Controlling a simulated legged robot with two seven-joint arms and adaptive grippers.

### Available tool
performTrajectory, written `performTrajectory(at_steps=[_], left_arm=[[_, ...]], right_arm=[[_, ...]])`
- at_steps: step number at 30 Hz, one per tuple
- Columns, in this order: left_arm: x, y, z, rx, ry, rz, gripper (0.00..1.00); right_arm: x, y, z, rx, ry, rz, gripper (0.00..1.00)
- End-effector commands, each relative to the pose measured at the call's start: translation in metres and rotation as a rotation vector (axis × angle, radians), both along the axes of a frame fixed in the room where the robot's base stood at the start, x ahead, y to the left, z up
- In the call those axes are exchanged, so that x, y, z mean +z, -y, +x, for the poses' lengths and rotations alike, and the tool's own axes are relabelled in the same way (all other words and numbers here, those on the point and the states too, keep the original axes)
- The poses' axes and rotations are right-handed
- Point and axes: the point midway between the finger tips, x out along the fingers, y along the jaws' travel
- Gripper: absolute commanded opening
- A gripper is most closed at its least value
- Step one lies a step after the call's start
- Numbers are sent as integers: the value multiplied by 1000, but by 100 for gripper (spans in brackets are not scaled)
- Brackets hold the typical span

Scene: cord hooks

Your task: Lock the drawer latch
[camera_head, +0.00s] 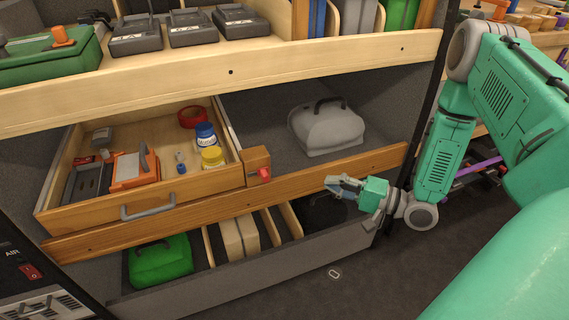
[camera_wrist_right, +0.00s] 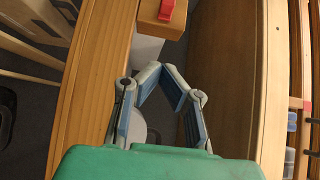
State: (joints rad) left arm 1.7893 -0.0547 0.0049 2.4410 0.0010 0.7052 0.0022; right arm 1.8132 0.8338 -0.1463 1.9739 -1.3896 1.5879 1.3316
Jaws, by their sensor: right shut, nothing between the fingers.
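The wooden drawer (camera_head: 90,222) with a grey handle (camera_head: 148,207) sits on the left of the middle shelf. Its front lies near the shelf's front edge; I cannot tell whether it is fully shut. The latch is a wooden block (camera_head: 257,162) with a red tab (camera_head: 264,174), at the drawer's right front corner. The block (camera_wrist_right: 148,18) and red tab (camera_wrist_right: 166,10) also show at the top of the right wrist view. My right gripper (camera_head: 330,184) is shut and empty, to the right of the latch and apart from it. It also shows in the wrist view (camera_wrist_right: 168,78). My left gripper is out of view.
The drawer holds a red tape roll (camera_head: 193,118), jars (camera_head: 206,137) and tools. A grey case (camera_head: 326,128) stands on the shelf right of the drawer. The shelf's wooden front rail (camera_head: 300,188) runs below the latch. A lower bin holds a green bag (camera_head: 160,262).

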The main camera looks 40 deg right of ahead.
Motion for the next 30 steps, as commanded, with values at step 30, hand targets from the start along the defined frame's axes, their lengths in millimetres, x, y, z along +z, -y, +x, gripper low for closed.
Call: performTrajectory(at_steps=[30], left_arm=[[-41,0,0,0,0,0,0]], right_arm=[[3,-95,91,2,-2,-8,0]])
